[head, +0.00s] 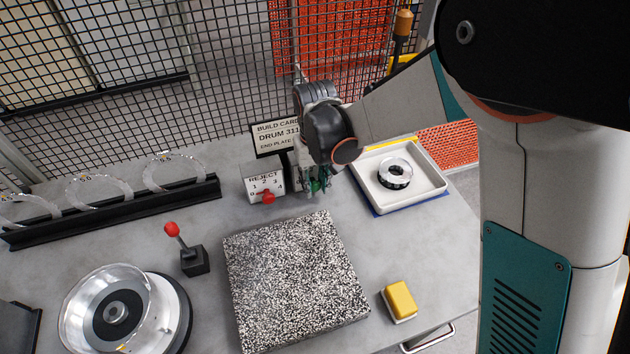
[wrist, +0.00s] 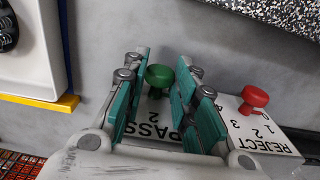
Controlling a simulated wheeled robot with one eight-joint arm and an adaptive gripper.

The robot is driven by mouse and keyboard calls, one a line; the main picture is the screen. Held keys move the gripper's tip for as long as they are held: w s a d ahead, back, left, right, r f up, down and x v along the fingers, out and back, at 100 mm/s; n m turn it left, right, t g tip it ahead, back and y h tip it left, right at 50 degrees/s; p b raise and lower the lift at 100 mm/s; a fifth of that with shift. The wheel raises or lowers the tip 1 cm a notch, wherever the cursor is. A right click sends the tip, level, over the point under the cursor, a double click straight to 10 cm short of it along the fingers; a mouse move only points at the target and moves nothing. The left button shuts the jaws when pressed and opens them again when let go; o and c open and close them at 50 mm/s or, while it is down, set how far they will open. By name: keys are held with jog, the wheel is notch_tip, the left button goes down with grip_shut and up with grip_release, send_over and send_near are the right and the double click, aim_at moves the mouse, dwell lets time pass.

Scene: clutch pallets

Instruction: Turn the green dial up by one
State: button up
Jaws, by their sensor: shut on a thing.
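The green dial (wrist: 158,76) stands on a white box face lettered PASS (wrist: 152,116); a "2" shows below the lettering, and the rest of its scale is hidden by my fingers. My gripper (wrist: 163,62) is shut on the green dial, with one teal finger pad on each side of it. In the head view my gripper (head: 316,180) reaches down at the back of the table and hides most of the PASS box. Only a bit of green shows there between the fingers.
The white REJECT box (head: 252,182) with a red dial (head: 267,197) stands close on the left. A build card (head: 275,135) is behind. A white tray (head: 432,183) holding a ring part is to the right. A speckled slab (head: 295,280) lies in front.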

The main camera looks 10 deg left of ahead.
jog(key=shift+y, duration=0.3)
jog(key=y, duration=0.1)
jog(key=g+y+b, duration=0.2)
jog(key=shift+w+d+f+y, duration=0.25)
jog(key=shift+w+d+y, duration=0.05)
jog(key=shift+d, duration=0.1)
jog(key=shift+w+d+f+g+y+b, duration=0.1)
jog(key=shift+d+g+y+b, duration=0.1)
jog(key=shift+g+y+b, duration=1.3)
jog(key=o, duration=1)
jog(key=shift+o, duration=0.2)
jog(key=v, duration=1.2)
jog(key=shift+d, duration=0.2)
